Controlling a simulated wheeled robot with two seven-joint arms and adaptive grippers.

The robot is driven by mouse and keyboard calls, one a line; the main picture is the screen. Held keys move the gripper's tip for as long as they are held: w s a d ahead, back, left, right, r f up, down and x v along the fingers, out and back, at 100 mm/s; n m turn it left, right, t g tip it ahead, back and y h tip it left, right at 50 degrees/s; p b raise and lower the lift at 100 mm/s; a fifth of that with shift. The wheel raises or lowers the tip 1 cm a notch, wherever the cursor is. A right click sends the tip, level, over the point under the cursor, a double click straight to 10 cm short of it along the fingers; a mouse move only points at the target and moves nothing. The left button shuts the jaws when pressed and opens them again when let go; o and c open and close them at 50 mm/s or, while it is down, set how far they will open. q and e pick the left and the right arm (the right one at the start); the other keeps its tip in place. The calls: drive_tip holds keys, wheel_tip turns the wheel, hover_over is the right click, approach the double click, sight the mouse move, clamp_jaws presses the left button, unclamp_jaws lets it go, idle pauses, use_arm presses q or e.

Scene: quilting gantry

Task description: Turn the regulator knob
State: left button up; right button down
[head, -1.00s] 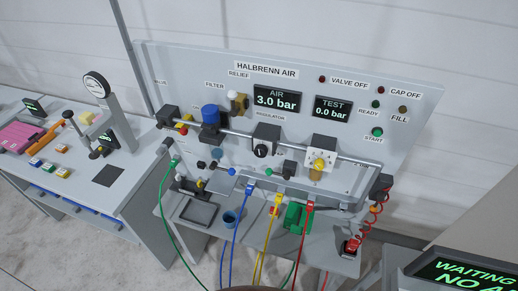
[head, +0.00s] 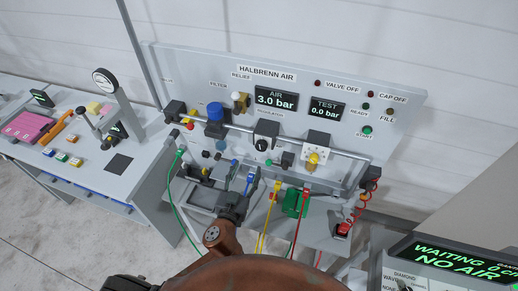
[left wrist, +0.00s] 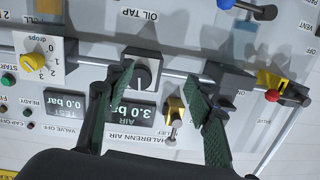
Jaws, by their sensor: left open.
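The regulator knob (head: 262,145) is a round black knob with a white mark, on a grey block on the panel's pipe, by the regulator label. It also shows in the left wrist view (left wrist: 143,75), where the picture is upside down. My left gripper (head: 228,179) is open and empty, below and left of the knob in the head view. In the left wrist view the green-padded fingers of the gripper (left wrist: 160,72) stand wide apart, with the knob seen between them, close to the left-hand finger. I see no clear contact. My right gripper is not in view.
The air display (head: 276,98) reads 3.0 bar and the test display (head: 326,108) 0.0 bar. A blue-topped filter (head: 215,112) and a yellow drops knob (head: 313,158) flank the regulator. Green, blue, yellow and red hoses hang below. A side bench (head: 145,165) stands left.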

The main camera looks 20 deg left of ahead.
sight(260, 149)
use_arm(q)
drive_tip(key=shift+m+t+h, duration=0.3)
drive_tip(key=shift+t+h, duration=0.1)
drive_tip(key=shift+t, duration=0.1)
drive_tip(key=w+d+r, duration=0.1)
drive_tip(key=w, duration=0.1)
drive_tip(key=w+r+p, duration=0.1)
drive_tip(key=w, duration=0.1)
drive_tip(key=w+d+r+p, duration=0.1)
drive_tip(key=w, duration=0.1)
drive_tip(key=shift+d+r, duration=0.1)
drive_tip(key=shift+d, duration=0.2)
drive_tip(key=shift+w+p, duration=0.35)
drive_tip(key=shift+w, duration=0.3)
drive_tip(key=shift+c, duration=0.5)
drive_tip(key=c, duration=1.1)
drive_tip(key=shift+o, duration=0.2)
drive_tip(key=shift+m, duration=0.3)
